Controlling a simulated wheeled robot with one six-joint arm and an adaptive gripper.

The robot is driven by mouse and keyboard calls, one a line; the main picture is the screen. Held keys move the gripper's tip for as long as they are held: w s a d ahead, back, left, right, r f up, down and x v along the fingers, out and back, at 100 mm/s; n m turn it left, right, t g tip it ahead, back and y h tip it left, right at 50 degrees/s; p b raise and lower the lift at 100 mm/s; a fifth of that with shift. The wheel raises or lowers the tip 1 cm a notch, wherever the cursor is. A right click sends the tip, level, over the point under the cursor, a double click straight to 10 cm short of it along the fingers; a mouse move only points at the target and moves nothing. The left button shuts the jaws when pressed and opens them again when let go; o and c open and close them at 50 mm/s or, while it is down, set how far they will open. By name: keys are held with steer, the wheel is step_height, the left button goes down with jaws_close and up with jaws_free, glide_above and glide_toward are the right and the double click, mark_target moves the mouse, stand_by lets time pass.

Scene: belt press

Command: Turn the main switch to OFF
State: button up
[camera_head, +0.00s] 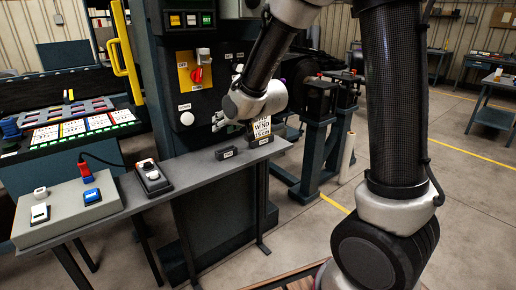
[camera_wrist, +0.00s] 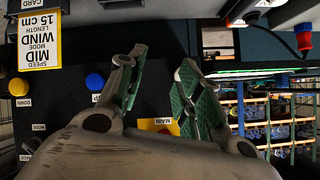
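The main switch is a red knob (camera_head: 197,75) on a yellow plate on the dark machine column, in the head view. I cannot read the switch's position.
A narrow grey bench (camera_head: 190,180) stands below the column, with a control box (camera_head: 65,212) at its left end. A round white button (camera_head: 187,118) sits under the switch. A MID WIND card (camera_head: 262,127) stands near my gripper. A yellow handle (camera_head: 122,55) is at left.

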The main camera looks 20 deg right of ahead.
steer(key=s+d+f+g+h, duration=0.1)
steer(key=s+d+f+g, duration=0.1)
steer(key=s+d, duration=0.2)
steer(key=s+d+f+n+g+h, duration=0.1)
steer(key=s+d+f+g, duration=0.1)
steer(key=s, duration=0.3)
steer(key=shift+s+d+f+g, duration=0.4)
steer(key=shift+d+f, duration=0.2)
steer(key=shift+d, duration=0.25)
